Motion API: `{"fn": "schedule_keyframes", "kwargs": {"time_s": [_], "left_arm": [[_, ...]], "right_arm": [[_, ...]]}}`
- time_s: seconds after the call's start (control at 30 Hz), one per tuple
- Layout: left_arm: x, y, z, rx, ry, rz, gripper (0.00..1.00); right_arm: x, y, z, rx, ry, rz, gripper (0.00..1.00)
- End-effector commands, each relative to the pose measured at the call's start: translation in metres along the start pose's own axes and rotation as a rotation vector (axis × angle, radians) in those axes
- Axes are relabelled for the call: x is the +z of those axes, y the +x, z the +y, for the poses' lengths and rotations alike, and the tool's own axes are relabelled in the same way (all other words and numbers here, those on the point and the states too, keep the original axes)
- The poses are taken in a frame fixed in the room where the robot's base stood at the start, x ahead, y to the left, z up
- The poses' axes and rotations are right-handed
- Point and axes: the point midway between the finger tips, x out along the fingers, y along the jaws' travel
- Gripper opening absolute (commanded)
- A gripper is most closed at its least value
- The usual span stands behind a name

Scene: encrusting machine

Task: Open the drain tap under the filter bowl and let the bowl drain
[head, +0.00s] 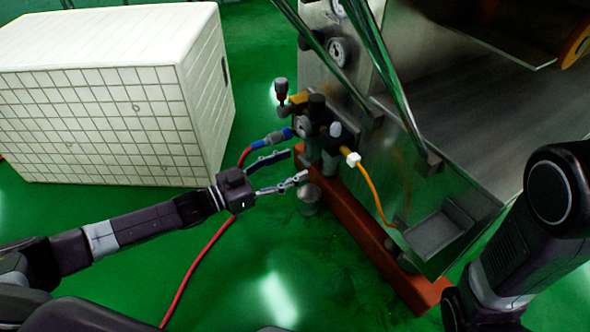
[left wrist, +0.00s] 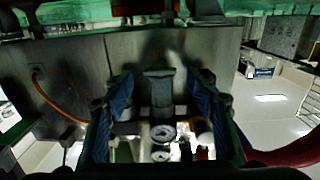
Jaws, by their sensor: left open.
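The filter bowl (head: 312,150) hangs under the valve and gauge group on the machine's side, partly hidden by other fittings. In the left wrist view, turned upside down, a grey cylinder that looks like the bowl (left wrist: 158,90) stands between my fingers, with no clear contact. I cannot make out the drain tap itself. My left gripper (head: 297,165) is open, its two fingers pointing right at the bowl's lower end. In the left wrist view the fingers with blue pads (left wrist: 160,98) are spread on both sides. My right arm shows at lower right; its gripper is out of view.
A red hose (head: 195,262) runs down from the fittings, and an orange hose (head: 372,190) crosses the metal machine (head: 460,120). An orange-red base beam (head: 350,220) lies below. A white crate (head: 110,100) stands left.

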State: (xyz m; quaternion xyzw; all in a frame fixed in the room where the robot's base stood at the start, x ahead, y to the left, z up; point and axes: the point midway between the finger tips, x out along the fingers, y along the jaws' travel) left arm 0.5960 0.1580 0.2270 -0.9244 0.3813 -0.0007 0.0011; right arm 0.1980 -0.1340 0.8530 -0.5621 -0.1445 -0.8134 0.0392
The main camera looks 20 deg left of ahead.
Motion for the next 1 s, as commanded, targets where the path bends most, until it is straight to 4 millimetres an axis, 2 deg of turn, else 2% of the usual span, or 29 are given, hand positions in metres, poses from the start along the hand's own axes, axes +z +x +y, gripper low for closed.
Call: {"fn": "schedule_keyframes", "kwargs": {"time_s": [0.03, 0.2, 0.5, 0.87, 1.0], "left_arm": [[0.003, 0.007, 0.0, 0.001, -0.001, 0.002, 0.52], [0.001, 0.019, 0.0, 0.0, -0.001, 0.0, 0.52], [0.0, 0.02, 0.0, 0.0, -0.003, -0.001, 0.51], [0.0, 0.02, 0.0, -0.001, -0.003, -0.001, 0.11], [0.0, 0.02, 0.0, -0.001, 0.001, -0.001, 0.1]], "right_arm": [[-0.002, -0.008, -0.002, 0.0, 0.0, -0.001, 0.56], [-0.004, -0.013, -0.002, 0.001, 0.0, -0.002, 0.56], [-0.003, -0.012, -0.002, 0.001, 0.0, -0.003, 0.56], [-0.003, -0.013, -0.002, 0.001, -0.001, -0.004, 0.56], [-0.002, -0.012, -0.002, 0.001, -0.001, -0.004, 0.56]]}}
